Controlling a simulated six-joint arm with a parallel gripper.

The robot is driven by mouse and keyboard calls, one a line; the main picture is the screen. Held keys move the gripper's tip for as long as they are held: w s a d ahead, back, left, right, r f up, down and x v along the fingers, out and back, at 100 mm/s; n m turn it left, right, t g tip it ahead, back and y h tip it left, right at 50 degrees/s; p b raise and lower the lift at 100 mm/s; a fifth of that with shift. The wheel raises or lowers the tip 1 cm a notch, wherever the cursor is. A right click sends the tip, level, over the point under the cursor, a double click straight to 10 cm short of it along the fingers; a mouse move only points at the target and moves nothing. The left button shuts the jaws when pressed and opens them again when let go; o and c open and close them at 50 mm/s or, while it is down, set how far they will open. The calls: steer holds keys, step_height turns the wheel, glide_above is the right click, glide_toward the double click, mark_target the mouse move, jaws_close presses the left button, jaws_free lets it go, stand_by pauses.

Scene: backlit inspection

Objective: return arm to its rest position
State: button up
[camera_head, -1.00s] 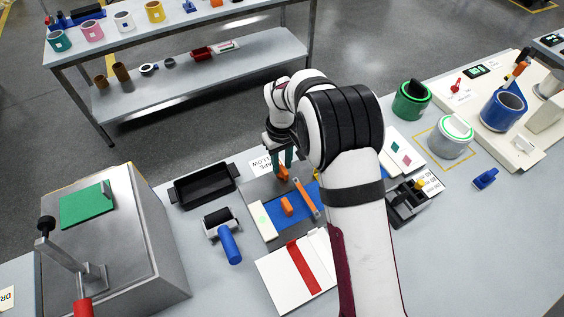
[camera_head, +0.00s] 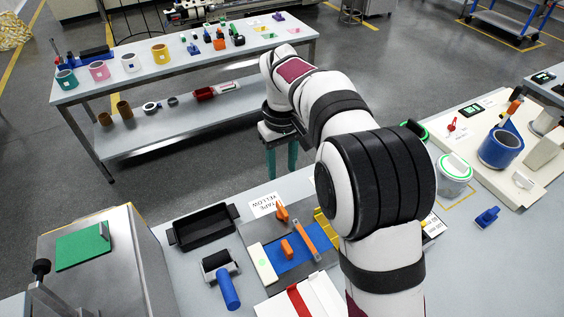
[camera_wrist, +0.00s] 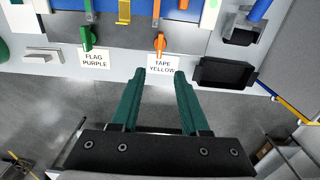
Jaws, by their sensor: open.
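My gripper (camera_head: 281,160) is raised above the far edge of the workbench in the head view, its green fingers pointing down. It is open and empty. A white card (camera_head: 266,204) reading "TAPE YELLOW" lies near the far edge of the bench. An orange piece (camera_head: 281,213) sits beside it, and shows in the wrist view (camera_wrist: 160,43) apart from the fingers.
A black tray (camera_head: 203,228) and a blue-handled roller (camera_head: 228,289) lie left of the blue work area (camera_head: 290,262). A metal box (camera_head: 130,265) stands at far left. A shelf table (camera_head: 180,62) stands across the aisle. A "FLAG PURPLE" card (camera_wrist: 94,60) shows in the wrist view.

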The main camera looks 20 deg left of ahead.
steer(key=shift+r, duration=0.35)
steer(key=s+d+r+m, duration=0.3)
steer(key=s+d, duration=0.1)
steer(key=d, duration=0.2)
steer(key=s+d+r+m, duration=0.2)
steer(key=s+d+m, duration=0.15)
steer(key=d, duration=0.25)
steer(key=s+d+f+m+y, duration=0.1)
steer(key=s+d+m, duration=0.3)
steer(key=s, duration=0.6)
steer(key=s+d+f+m, duration=0.3)
steer(key=s+d+m, duration=0.1)
steer(key=s, duration=0.6)
steer(key=shift+d+y, duration=0.4)
steer(key=shift+d, duration=0.05)
